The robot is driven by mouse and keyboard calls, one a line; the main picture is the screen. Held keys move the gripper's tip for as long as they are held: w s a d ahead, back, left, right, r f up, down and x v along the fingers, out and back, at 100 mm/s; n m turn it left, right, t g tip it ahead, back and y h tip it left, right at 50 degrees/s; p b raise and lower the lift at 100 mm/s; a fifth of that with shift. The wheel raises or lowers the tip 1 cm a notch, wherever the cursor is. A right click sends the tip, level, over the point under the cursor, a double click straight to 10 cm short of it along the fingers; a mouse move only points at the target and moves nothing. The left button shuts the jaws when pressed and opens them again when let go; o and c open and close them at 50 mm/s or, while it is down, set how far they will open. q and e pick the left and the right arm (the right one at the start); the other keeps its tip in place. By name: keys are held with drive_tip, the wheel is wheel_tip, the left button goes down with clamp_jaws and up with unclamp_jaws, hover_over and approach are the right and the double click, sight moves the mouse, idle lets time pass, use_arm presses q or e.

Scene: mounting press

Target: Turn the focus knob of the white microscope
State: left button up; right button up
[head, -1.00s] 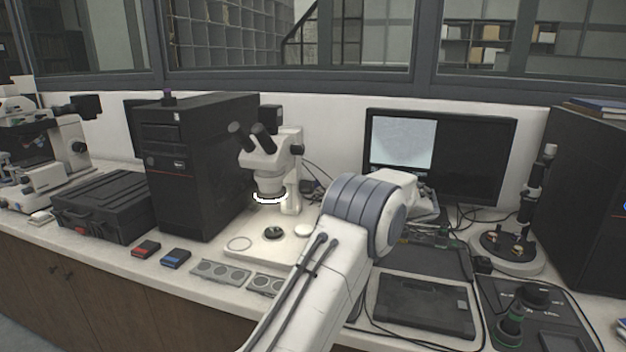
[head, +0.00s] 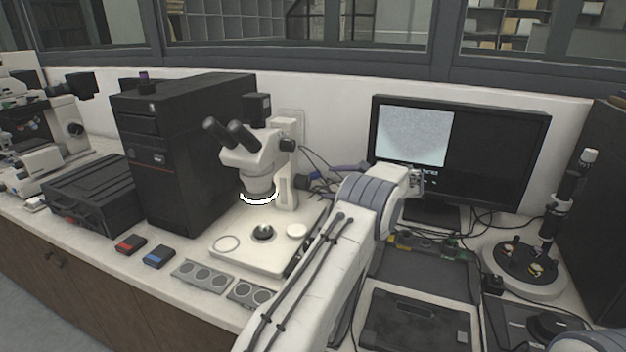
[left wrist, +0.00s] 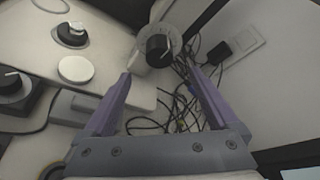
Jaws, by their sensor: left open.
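The white microscope (head: 252,160) stands on its pale base plate left of centre in the head view. My left gripper (head: 322,179) reaches in from the right of the column, partly hidden behind my own arm. In the left wrist view its two purple fingers (left wrist: 158,69) are apart, with nothing between the tips.
A black computer tower (head: 180,150) stands left of the microscope. A monitor (head: 490,160) stands behind my arm on the right. Loose cables (left wrist: 180,105) lie below the knob, and a wall socket (left wrist: 236,47) is beyond. Several round-holed grey blocks (head: 203,276) lie in front of the base plate.

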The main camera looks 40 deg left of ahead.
sight(309, 182)
use_arm(q)
drive_tip(key=p+x, duration=0.1)
drive_tip(key=x, duration=0.8)
drive_tip(key=shift+a+f+p, duration=0.1)
drive_tip(key=shift+a+p, duration=0.2)
drive_tip(key=shift+p, duration=0.05)
drive_tip(key=shift+s, duration=0.1)
drive_tip(key=c, duration=1.4)
drive_tip(key=shift+o, duration=0.2)
drive_tip(key=b, duration=0.3)
drive_tip(key=shift+f+n, duration=0.25)
drive_tip(key=shift+n, duration=0.15)
drive_tip(key=shift+t, duration=0.3)
drive_tip(key=shift+r, duration=0.2)
